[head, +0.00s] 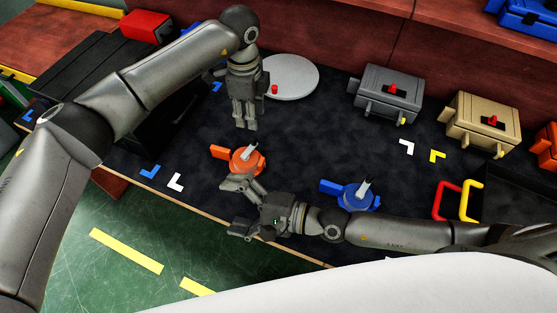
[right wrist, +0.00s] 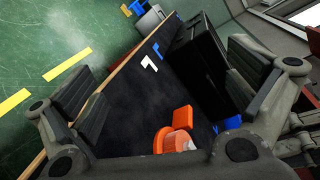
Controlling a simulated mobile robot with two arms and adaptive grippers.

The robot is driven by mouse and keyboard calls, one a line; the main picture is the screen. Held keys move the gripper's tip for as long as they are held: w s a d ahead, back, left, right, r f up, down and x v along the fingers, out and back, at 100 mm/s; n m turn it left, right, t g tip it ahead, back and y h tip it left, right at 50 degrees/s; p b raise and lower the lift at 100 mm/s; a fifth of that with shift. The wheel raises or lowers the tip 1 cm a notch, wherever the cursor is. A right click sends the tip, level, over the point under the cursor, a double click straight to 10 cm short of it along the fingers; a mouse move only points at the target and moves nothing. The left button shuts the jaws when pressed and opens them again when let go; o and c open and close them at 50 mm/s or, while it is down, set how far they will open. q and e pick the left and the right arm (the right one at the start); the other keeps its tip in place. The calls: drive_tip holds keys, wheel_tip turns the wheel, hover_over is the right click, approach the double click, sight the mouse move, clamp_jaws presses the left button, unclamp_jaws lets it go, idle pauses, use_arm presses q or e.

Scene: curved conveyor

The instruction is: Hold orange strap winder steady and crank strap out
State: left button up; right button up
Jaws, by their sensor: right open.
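The orange strap winder (head: 246,160) sits on the dark table near its front edge, with a pale upright crank piece on its round body and a block on its left. In the right wrist view the orange winder (right wrist: 176,135) shows at the bottom, partly hidden by my gripper's body. My left gripper (head: 246,128) points down just behind and above the orange winder; its fingers look close together, and I cannot tell their gap. My right gripper (head: 236,207) is open and empty, just in front of the orange winder. Its spread fingers show in the right wrist view (right wrist: 165,95). No strap is distinguishable.
A blue winder (head: 352,196) stands to the right, close to my right forearm. A white disc (head: 292,78) with a red knob lies behind. Grey (head: 388,92) and tan (head: 482,124) boxes stand at the right back. Red (head: 440,203) and yellow (head: 467,203) handles are at right.

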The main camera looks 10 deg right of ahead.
drive_tip(key=w+d+r, duration=0.2)
drive_tip(key=w+r, duration=0.1)
drive_tip(key=r, duration=0.1)
drive_tip(key=m+h, duration=0.4)
drive_tip(key=m, duration=0.9)
approach(245, 156)
drive_tip(key=shift+s+f+t, duration=0.3)
drive_tip(key=shift+s+f, duration=0.1)
drive_tip(key=shift+f, duration=0.2)
drive_tip(key=shift+w+d+f+m, duration=0.1)
drive_tip(key=shift+w+d+m, duration=0.15)
drive_tip(key=shift+m, duration=0.45)
drive_tip(key=x, duration=1)
drive_tip(key=shift+w+a+f, duration=0.1)
drive_tip(key=shift+w+a, duration=0.05)
drive_tip(key=shift+a, duration=0.15)
